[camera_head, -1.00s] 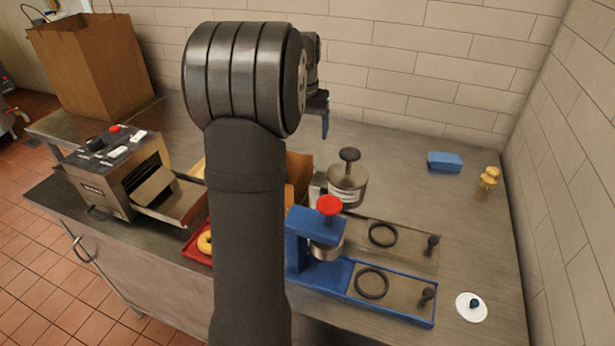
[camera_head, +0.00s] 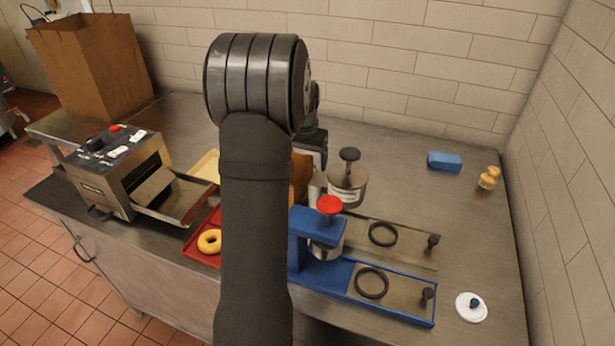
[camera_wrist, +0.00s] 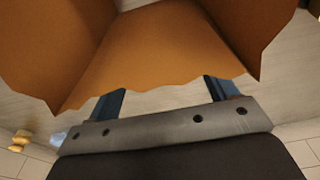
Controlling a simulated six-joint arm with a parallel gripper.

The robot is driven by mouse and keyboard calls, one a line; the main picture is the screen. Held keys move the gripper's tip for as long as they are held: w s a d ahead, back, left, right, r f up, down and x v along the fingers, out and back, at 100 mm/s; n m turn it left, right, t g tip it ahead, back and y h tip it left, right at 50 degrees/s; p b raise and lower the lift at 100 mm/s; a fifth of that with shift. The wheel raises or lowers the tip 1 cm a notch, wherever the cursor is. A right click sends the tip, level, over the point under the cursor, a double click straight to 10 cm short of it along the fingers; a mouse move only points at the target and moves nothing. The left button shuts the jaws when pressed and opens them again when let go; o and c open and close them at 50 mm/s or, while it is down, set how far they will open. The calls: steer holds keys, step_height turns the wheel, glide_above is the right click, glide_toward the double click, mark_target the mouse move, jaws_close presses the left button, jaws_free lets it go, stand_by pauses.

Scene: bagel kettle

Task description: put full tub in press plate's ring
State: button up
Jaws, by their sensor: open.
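The blue press (camera_head: 316,225) has a red knob and a long plate with a dark ring (camera_head: 372,282). A second plate with a dark ring (camera_head: 383,234) lies just behind it, by a metal cylinder (camera_head: 347,190) with a black knob. I cannot identify a full tub in either view; my arm hides part of the counter. My gripper (camera_wrist: 163,97) shows in the wrist view with two blue fingers apart and nothing seen held. A brown, jagged-edged paper container (camera_wrist: 150,50) covers the fingertips in that view. The head view mostly hides my gripper behind my arm.
A toaster-like machine (camera_head: 120,175) and a red tray (camera_head: 199,248) with a bagel (camera_head: 209,242) are at left. A large paper bag (camera_head: 92,65) stands behind. A blue block (camera_head: 445,162), tan figure (camera_head: 489,178) and white lid (camera_head: 465,311) are at right. The right rear counter is mostly clear.

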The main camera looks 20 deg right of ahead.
step_height(320, 180, down, 5)
steer(key=shift+w+d+r, duration=0.15)
steer(key=c, duration=1.2)
steer(key=shift+r, duration=0.15)
